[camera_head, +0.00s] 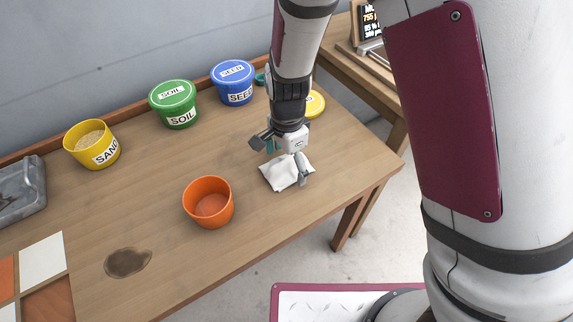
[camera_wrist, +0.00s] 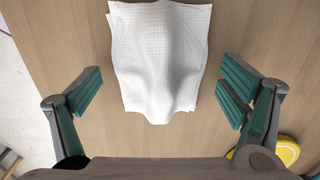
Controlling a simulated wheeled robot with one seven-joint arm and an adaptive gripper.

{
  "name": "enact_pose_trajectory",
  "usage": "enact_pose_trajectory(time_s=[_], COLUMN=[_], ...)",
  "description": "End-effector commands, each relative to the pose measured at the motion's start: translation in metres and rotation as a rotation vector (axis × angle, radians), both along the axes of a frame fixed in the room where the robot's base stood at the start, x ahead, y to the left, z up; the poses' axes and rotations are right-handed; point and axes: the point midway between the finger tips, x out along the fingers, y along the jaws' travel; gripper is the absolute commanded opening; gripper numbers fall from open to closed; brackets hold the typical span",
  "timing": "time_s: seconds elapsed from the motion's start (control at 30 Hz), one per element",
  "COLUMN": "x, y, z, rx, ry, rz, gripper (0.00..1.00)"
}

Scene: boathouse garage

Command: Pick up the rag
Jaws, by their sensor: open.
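The rag (camera_head: 281,174) is a white cloth lying crumpled on the wooden table, near its right end. In the wrist view the rag (camera_wrist: 160,60) shows a fine woven pattern and a raised fold in the middle. My gripper (camera_head: 284,160) is just above the rag in the head view, pointing down. My gripper hides part of the rag in the head view.
An orange pot (camera_head: 208,203) stands left of the rag. Behind are a yellow sand pot (camera_head: 92,143), a green soil bucket (camera_head: 174,104), a blue seed bucket (camera_head: 234,83) and a yellow lid (camera_head: 315,103). A dark stain (camera_head: 128,262) marks the front left. The table's right edge is close.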

Motion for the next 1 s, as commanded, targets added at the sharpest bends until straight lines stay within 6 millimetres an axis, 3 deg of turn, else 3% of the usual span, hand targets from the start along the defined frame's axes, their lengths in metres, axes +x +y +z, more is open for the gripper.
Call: enact_pose_trajectory(time_s=[0.13, 0.37, 0.5, 0.77, 1.0], x=[0.000, 0.000, 0.000, 0.000, 0.000], y=[0.000, 0.000, 0.000, 0.000, 0.000], z=[0.001, 0.001, 0.001, 0.003, 0.024], rx=[0.000, 0.000, 0.000, 0.001, 0.001], ry=[0.000, 0.000, 0.000, -0.001, -0.003], rz=[0.000, 0.000, 0.000, 0.000, -0.001], gripper=[0.90, 0.40, 0.34, 0.34, 0.34])
